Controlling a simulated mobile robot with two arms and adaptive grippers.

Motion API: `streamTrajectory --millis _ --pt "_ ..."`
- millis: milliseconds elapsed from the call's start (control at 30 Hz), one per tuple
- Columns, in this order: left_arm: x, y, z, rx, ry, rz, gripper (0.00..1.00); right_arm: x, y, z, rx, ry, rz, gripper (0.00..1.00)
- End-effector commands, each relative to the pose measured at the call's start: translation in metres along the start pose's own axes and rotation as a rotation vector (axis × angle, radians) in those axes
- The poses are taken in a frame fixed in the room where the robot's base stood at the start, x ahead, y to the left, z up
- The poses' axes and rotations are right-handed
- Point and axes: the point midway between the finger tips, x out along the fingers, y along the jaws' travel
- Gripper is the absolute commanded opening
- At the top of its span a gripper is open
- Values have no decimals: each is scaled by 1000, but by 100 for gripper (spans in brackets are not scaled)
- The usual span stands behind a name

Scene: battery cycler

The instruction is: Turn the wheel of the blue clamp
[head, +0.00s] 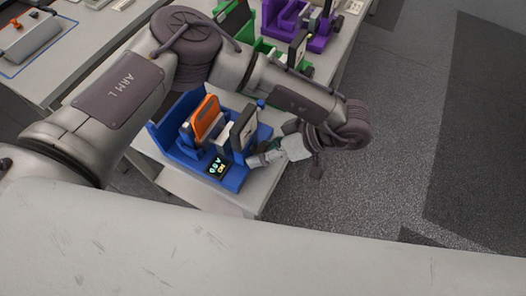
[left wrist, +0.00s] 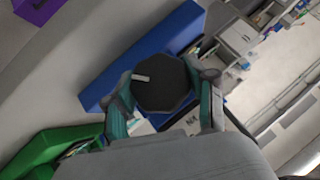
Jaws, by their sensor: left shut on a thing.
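The blue clamp (head: 231,178) stands near the end of the bench in the head view, with an orange block (head: 206,118) between its upright parts and a small lit display (head: 217,167). My left gripper (head: 256,160) is at the clamp's right side. In the left wrist view, the clamp's wheel (left wrist: 162,85) is a dark, many-sided disc with a pale mark near its upper left. The left gripper's fingers (left wrist: 161,90) lie on both sides of the wheel, shut on it. The blue body of the clamp (left wrist: 150,55) shows behind. The wheel cannot be made out in the head view.
A green clamp (head: 265,46) and a purple clamp (head: 295,22) stand farther back along the bench (head: 265,190). My left arm passes above the blue clamp. The floor (head: 385,150) to the right of the bench is clear.

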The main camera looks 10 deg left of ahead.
Motion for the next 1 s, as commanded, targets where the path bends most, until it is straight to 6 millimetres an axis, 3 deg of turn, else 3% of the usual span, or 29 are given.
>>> streamTrajectory --millis 267,300,467,800,1000 --pt "0 0 0 1 1 0 21 0 0 0 0 0 0 40" --pt "0 0 0 1 1 0 58 0 0 0 0 0 0 40" --pt "0 0 0 1 1 0 82 0 1 0 0 0 1 40" --pt "-2 0 0 0 1 1 82 0 6 0 -1 0 8 40" --pt "-30 1 0 -2 3 6 82 0 4 0 0 0 5 40"
